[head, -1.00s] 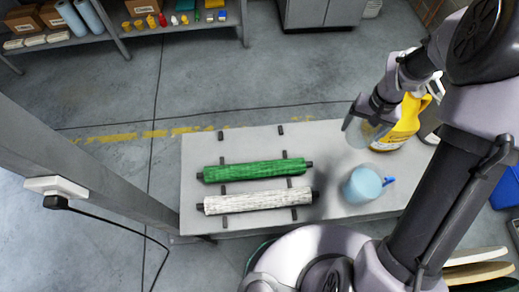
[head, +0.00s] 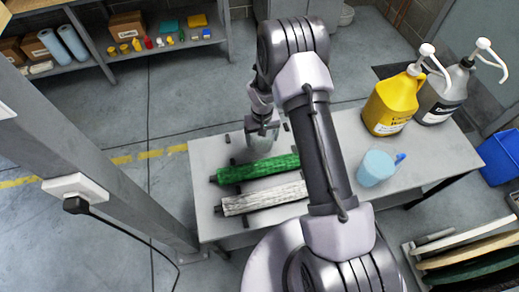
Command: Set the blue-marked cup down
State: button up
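My gripper (head: 262,128) is at the far side of the worktable (head: 400,180), beyond the green roller. Its fingers are around a translucent, pale grey-green cup (head: 262,141). I cannot see a blue mark on this cup, and I cannot tell whether its base touches the table. A light blue cup or jug (head: 374,168) with a blue handle stands upright on the right part of the table, apart from my gripper.
A green roller (head: 257,169) and a white roller (head: 262,198) lie side by side on the table's left part. A yellow jug (head: 392,103) and a grey jug (head: 442,96), both with pumps, stand at the back right. A grey post (head: 100,150) rises at the left.

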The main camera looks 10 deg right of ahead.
notch_tip(320, 180, down, 3)
jog(key=shift+b, duration=0.45)
jog(key=shift+r, duration=0.2)
jog(key=shift+f, duration=0.15)
jog(key=o, duration=1.3)
